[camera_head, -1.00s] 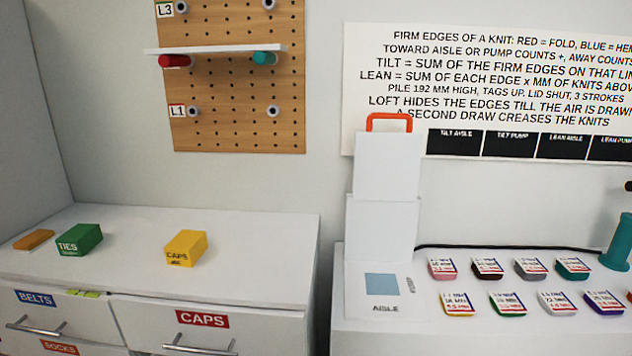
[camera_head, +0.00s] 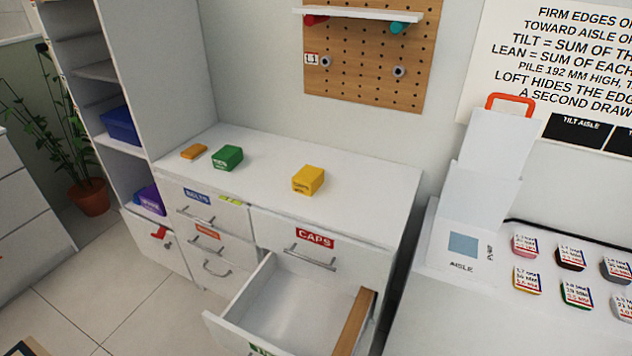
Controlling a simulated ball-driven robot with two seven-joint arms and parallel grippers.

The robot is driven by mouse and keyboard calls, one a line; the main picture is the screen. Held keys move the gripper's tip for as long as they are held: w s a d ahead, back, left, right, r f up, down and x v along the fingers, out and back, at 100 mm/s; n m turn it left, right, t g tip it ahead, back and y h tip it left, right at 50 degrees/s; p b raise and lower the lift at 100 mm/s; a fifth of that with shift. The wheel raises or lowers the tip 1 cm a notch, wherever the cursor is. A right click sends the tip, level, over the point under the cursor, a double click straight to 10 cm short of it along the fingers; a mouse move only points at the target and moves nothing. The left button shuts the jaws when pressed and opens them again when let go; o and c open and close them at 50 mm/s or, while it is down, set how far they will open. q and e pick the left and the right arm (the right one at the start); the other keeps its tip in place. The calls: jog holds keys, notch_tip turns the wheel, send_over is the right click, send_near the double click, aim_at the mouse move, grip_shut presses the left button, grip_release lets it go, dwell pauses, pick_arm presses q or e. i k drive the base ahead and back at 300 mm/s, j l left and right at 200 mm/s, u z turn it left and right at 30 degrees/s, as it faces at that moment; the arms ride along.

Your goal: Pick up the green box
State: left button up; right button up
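The green box (camera_head: 228,158) sits on the left part of the white dresser top (camera_head: 240,205). Its front carries small light lettering, too small to read in this view. An orange flat piece (camera_head: 194,152) lies just to its left, apart from it. A yellow box (camera_head: 308,180) stands to its right on the same top, with a clear gap between them. Neither of my grippers is in view.
Below the dresser top, a lower drawer (camera_head: 290,305) is pulled open and juts forward. A tall shelf unit (camera_head: 165,80) stands left of the dresser. A white surface (camera_head: 450,320) with several labelled pieces is at right.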

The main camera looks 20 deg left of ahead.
aim_at(228, 157)
jog(key=l+u, duration=0.15)
jog(key=u, duration=0.3)
jog(key=l+u, duration=0.15)
jog(key=u, duration=0.3)
jog(key=l+u, duration=0.15)
jog(key=u, duration=0.3)
